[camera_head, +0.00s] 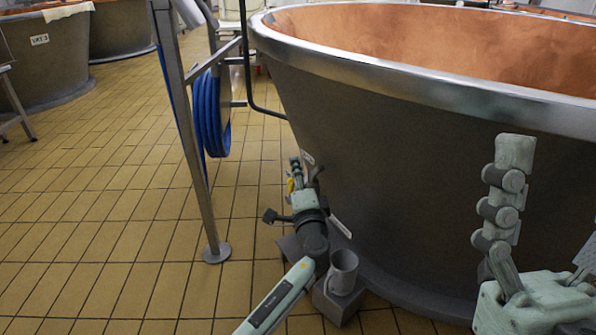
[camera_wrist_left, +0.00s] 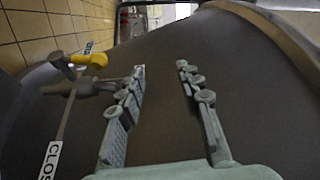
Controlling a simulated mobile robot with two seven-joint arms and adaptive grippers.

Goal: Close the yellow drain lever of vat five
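The yellow drain lever (camera_wrist_left: 90,60) shows at the upper left of the left wrist view, on a dark valve (camera_wrist_left: 88,88) at the vat's side. In the head view only a small bit of yellow (camera_head: 291,186) shows beside my left gripper (camera_head: 306,170). That gripper is low at the vat's outer wall. In the left wrist view its fingers (camera_wrist_left: 160,68) are apart with only dark wall between them; the lever is left of both fingers. The large copper-lined vat (camera_head: 400,150) fills the right; its number is unreadable. My right gripper (camera_head: 550,205) is at the lower right, fingers apart and empty.
A white label (camera_wrist_left: 50,160) reading "CLOS" is at the wrist view's lower left. A metal stand (camera_head: 190,130) with a coiled blue hose (camera_head: 210,115) stands left of the vat. Tiled floor (camera_head: 110,220) is open at left. Another vat (camera_head: 45,60) is behind.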

